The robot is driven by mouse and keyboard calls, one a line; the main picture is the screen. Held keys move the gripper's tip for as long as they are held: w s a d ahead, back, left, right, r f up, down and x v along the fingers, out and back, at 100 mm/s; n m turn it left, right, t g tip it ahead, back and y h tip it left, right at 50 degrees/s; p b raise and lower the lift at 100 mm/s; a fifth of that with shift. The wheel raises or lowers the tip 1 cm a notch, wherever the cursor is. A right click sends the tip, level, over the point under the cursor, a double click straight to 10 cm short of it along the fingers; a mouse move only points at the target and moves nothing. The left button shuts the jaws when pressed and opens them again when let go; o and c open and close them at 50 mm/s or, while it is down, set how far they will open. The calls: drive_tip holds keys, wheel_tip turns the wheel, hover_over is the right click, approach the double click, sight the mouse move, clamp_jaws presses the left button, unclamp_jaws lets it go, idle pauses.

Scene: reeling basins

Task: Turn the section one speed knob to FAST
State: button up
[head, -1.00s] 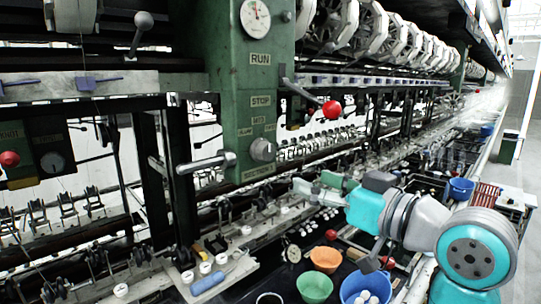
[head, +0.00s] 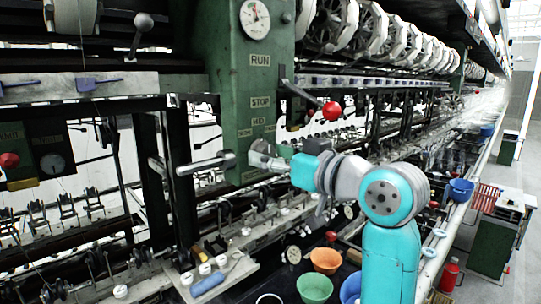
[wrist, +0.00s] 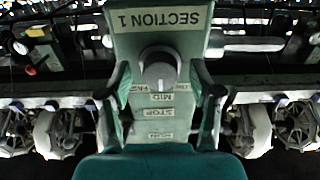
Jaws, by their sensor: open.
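The speed knob (wrist: 160,66) is a round grey knob on a green post, under an upside-down "SECTION 1" label (wrist: 160,19) in the wrist view. The MID label (wrist: 161,97) lies just below it there. A pale mark shows on the knob's MID side, but its exact pointing is hard to read. The label at one side is partly covered by a finger, so I cannot read it fully. My gripper (wrist: 160,78) is open, with one finger on each side of the knob; contact is not visible.
A lever with a red ball (head: 332,111) sticks out above my gripper. A horizontal metal handle (head: 206,163) juts out left of it. The green post (head: 232,85) carries RUN and STOP labels. Basins, including an orange one (head: 325,260) and a green one (head: 314,288), stand below.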

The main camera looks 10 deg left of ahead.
drive_tip(key=shift+w+a, duration=0.25)
drive_tip(key=shift+a, duration=0.05)
drive_tip(key=c, duration=1.1)
drive_tip(key=shift+c, duration=0.2)
drive_tip(key=shift+m, duration=0.4)
drive_tip(key=m, duration=0.3)
drive_tip(key=shift+m, duration=0.3)
drive_tip(key=shift+r+m, duration=0.1)
drive_tip(key=shift+m, duration=2.1)
